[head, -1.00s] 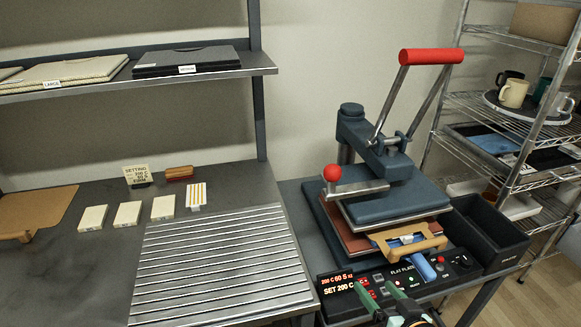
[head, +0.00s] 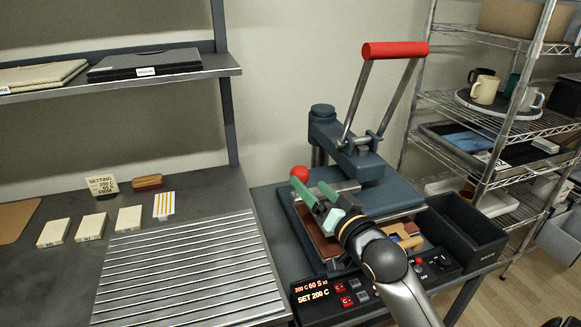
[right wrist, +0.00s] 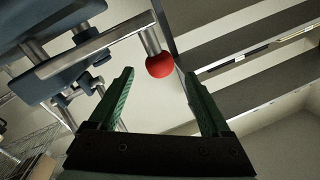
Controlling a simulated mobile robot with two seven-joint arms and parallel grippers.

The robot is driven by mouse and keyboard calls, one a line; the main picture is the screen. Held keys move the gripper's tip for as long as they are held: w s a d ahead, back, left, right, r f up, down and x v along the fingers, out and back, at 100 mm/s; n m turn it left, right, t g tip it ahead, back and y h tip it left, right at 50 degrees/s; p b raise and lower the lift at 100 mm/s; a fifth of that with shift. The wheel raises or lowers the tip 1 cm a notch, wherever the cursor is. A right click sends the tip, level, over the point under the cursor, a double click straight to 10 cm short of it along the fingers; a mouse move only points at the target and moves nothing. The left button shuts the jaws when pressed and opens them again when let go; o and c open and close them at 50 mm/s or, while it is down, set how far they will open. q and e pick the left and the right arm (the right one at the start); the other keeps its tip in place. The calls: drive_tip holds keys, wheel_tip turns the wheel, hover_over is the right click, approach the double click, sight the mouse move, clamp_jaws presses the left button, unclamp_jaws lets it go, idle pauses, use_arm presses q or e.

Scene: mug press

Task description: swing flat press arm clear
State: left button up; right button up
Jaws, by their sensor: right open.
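The flat press (head: 395,197) stands on the bench at the right, its blue upper plate over the lower plate. Its swing handle ends in a red ball knob (head: 299,173), which sticks out to the left. The knob also shows in the right wrist view (right wrist: 160,65), ahead of and between the fingers, with a gap to both. A tall lever with a red grip (head: 395,50) stands raised above the press. My right gripper (head: 316,196) is open and empty, close to the knob. My left gripper is not in view.
A control panel (head: 335,296) reading SET 200 C lies in front of the press, and a black bin (head: 466,231) stands at its right. A ribbed metal rack (head: 190,265) and several pale blocks lie on the left bench. A wire shelf with mugs stands at the right.

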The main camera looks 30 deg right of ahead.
drive_tip(key=w, duration=0.9)
drive_tip(key=shift+d, duration=0.35)
clamp_jaws()
idle(0.5)
